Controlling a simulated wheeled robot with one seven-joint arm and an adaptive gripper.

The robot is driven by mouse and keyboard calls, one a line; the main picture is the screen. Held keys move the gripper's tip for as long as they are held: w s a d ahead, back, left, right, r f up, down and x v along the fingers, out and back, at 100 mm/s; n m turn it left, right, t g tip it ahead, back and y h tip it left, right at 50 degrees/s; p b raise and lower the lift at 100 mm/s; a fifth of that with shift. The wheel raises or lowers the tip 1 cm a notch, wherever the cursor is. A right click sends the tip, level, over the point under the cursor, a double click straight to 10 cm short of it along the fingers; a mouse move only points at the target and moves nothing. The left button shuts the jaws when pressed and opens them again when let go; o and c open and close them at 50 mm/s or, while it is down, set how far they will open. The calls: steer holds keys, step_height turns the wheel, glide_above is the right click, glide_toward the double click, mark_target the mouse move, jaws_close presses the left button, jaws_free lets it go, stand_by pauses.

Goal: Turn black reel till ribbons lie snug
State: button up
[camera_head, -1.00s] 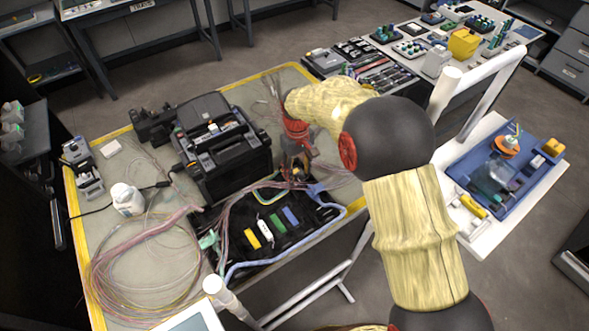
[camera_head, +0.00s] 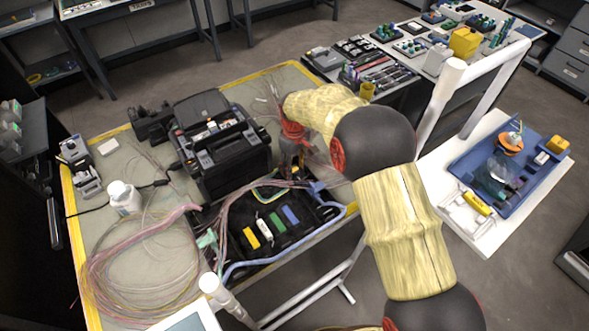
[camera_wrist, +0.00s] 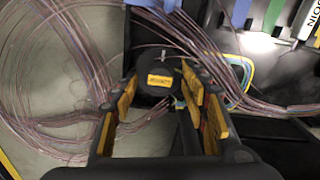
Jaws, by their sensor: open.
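The black reel (camera_wrist: 155,62) shows in the wrist view as a round dark disc with a yellow label. It lies between and just beyond the tips of my gripper (camera_wrist: 162,88), whose yellow-padded fingers stand apart. I cannot tell whether either finger touches the reel. Thin pinkish ribbons (camera_wrist: 85,45) run in loose strands and loops to its left, and more (camera_wrist: 275,103) run to its right. In the head view my gripper (camera_head: 293,165) is over the back edge of the black tray (camera_head: 300,226), and the reel is hidden there.
A black splicer case (camera_head: 225,150) stands left of my gripper. The tray holds yellow, white, green and blue blocks (camera_head: 278,222). A pale blue tube (camera_head: 290,256) edges it. A wide loop of ribbon (camera_head: 125,265) and a white bottle (camera_head: 123,197) are at the left.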

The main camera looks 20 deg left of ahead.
steer(key=shift+f, duration=0.15)
steer(key=shift+c, duration=1)
steer(key=c, duration=1)
steer(key=shift+o, duration=0.2)
